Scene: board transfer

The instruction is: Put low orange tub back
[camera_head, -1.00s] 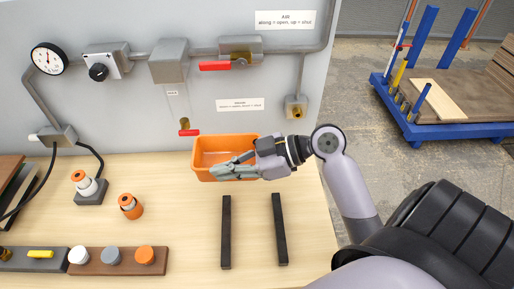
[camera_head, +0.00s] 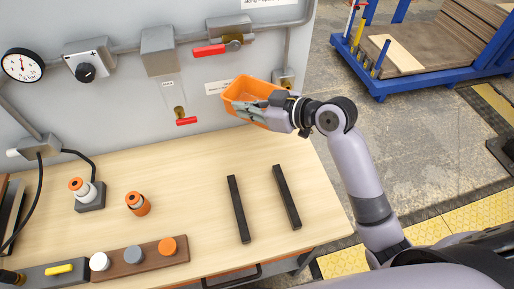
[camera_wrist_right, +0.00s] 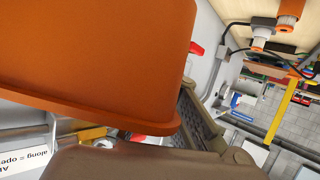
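The low orange tub (camera_head: 236,92) is in the air in front of the grey panel, above the back right part of the bench, and looks tilted. My right gripper (camera_head: 253,110) is shut on its near side wall. In the right wrist view the tub (camera_wrist_right: 100,50) fills the upper left, close to the grey-brown fingers (camera_wrist_right: 195,125); the fingertips are partly hidden there. Two black parallel bars (camera_head: 238,209) (camera_head: 287,197) lie on the wooden bench with bare wood between them. My left gripper is not in view.
The panel carries a gauge (camera_head: 22,65), a black knob (camera_head: 86,72) and red valve levers (camera_head: 209,50) (camera_head: 186,121). Several small caps stand on a brown block (camera_head: 140,262) at the front left. A blue cart (camera_head: 400,80) stands beyond. The bench around the bars is clear.

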